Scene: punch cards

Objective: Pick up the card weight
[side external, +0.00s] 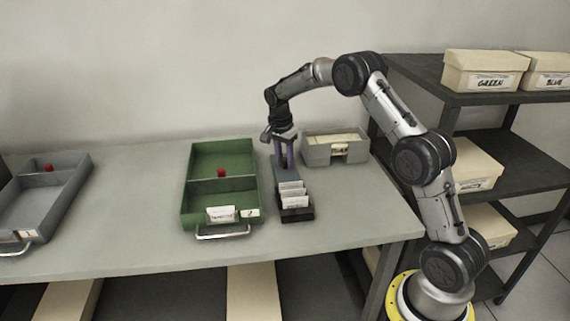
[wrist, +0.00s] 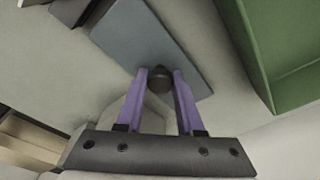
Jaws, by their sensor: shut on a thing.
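The card weight looks like a blue-grey slab (side external: 288,174) with a dark round knob. In the side view it is at the back of the dark card holder (side external: 297,214), behind several white cards (side external: 292,194). In the wrist view the slab (wrist: 135,38) fills the upper middle, with its knob (wrist: 159,80) between the purple fingers. My gripper (side external: 284,163) points down at it and is shut on the knob; its fingers also show in the wrist view (wrist: 160,73). I cannot tell whether the slab is clear of what is under it.
A grey box (side external: 318,153) stands behind right. A grey tray (side external: 70,187) lies far left. A dark shelf (side external: 510,98) with cream boxes stands right. Table between the trays is clear.

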